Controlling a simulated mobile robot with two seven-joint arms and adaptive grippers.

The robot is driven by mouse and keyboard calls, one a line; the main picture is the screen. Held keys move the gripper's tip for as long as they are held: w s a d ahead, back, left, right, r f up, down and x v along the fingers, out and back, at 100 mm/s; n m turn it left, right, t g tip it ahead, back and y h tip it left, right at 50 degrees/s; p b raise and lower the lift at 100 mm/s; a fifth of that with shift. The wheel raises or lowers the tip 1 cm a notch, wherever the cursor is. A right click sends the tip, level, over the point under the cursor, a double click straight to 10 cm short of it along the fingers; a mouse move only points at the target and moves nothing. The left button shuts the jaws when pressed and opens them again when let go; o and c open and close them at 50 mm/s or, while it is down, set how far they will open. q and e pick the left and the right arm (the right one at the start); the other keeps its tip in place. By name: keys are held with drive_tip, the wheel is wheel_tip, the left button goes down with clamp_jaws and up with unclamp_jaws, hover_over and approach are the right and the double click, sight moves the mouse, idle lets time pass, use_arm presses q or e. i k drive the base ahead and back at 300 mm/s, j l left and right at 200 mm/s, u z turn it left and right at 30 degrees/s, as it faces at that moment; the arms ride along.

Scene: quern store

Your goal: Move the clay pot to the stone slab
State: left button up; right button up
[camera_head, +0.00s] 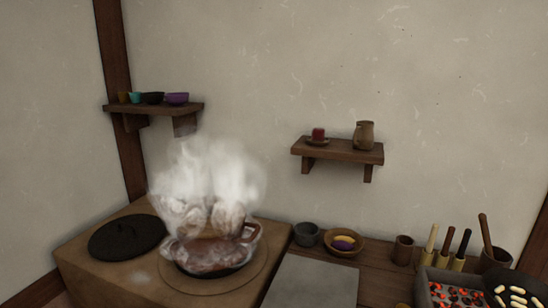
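The clay pot (208,256) is reddish brown with a loop handle showing at its right side. It stands upright on the round plate of the tan stove block (100,285) at the left. Thick white steam rises from it and blurs its rim and upper part. The stone slab (312,283) is flat and grey, lies on the wooden counter right of the stove, and is bare where I see it. Its near edge runs out of the picture. I can make out neither of my grippers in this view.
A dark round lid (127,238) lies on the stove, left of the pot. Behind the slab are a grey cup (306,234) and a wooden bowl (342,243). A tray of embers (460,293) and upright tools stand at the right. Two wall shelves hang above.

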sight(307, 289)
drive_tip(key=i+j+u, duration=0.15)
drive_tip(key=j+u, duration=0.2)
drive_tip(key=i+j+z, duration=0.45)
drive_tip(key=j, duration=0.35)
drive_tip(key=i, duration=0.05)
